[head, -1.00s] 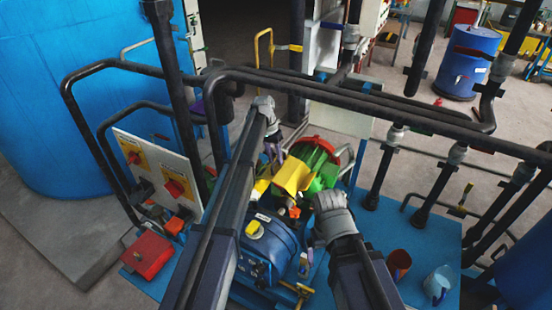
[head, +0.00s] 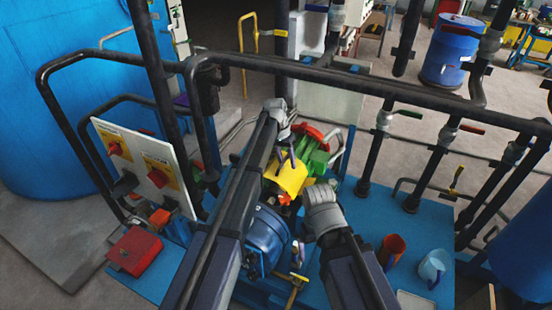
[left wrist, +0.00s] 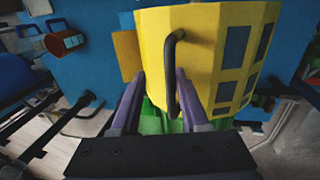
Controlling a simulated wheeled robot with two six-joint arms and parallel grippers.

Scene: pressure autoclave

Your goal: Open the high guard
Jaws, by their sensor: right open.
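The yellow guard (head: 287,174), a curved cover with dark windows, sits over green machinery in the middle of the head view. It fills the upper middle of the left wrist view (left wrist: 205,50). Its dark bar handle (left wrist: 173,75) stands out from its face. My left gripper (head: 286,153) is at the guard's upper edge. In the left wrist view its purple fingers (left wrist: 160,100) are apart, with the handle between them, nearer the right finger. I cannot tell whether they touch. My right gripper (head: 300,250) is open, low beside the blue motor housing (head: 266,240); its fingers are partly hidden.
A black pipe rail (head: 360,83) crosses above the machine. A switch panel (head: 145,165) and a red box (head: 134,251) stand at left. A red cup (head: 391,251) and a pale jug (head: 433,267) stand on the blue platform at right.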

